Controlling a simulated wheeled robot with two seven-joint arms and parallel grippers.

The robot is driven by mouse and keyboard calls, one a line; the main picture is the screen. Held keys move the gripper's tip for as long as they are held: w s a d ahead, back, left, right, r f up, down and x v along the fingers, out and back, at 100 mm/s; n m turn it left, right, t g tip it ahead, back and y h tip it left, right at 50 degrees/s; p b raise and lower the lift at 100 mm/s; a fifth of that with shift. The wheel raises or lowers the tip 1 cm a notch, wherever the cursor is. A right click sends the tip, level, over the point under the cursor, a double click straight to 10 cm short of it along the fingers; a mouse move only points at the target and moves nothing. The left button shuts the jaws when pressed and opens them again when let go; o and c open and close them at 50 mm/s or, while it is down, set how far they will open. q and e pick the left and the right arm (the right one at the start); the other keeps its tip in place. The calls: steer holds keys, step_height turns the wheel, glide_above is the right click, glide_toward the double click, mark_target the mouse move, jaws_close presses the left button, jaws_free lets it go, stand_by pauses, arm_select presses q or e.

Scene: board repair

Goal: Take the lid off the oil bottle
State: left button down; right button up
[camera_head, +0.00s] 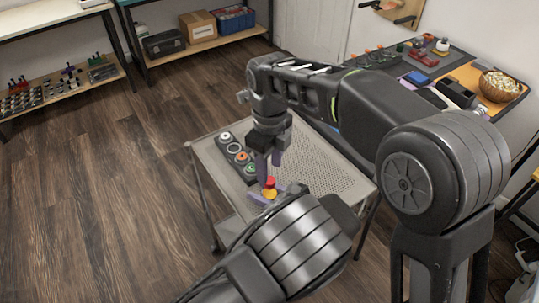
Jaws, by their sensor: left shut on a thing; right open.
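The oil bottle (270,194) is small and yellow, with a red lid (270,182) on top. It is over the near part of the perforated grey table. My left gripper (268,196) is shut on the bottle, its purple fingers at the bottle's sides; my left arm hides most of this gripper. My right gripper (270,172) points down from above with its purple fingers apart. One finger reaches down beside the lid at the left. I cannot tell whether it touches the lid.
The perforated table (325,172) is bare at the right. A dark tray (237,157) with several round parts lies at its left. Behind my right arm is a bench with a bowl (496,88) and tools. Shelves (188,48) stand at the back left.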

mark_target(270, 180)
steer(key=shift+f, duration=2.05)
steer(key=shift+c, duration=0.3)
jaws_close()
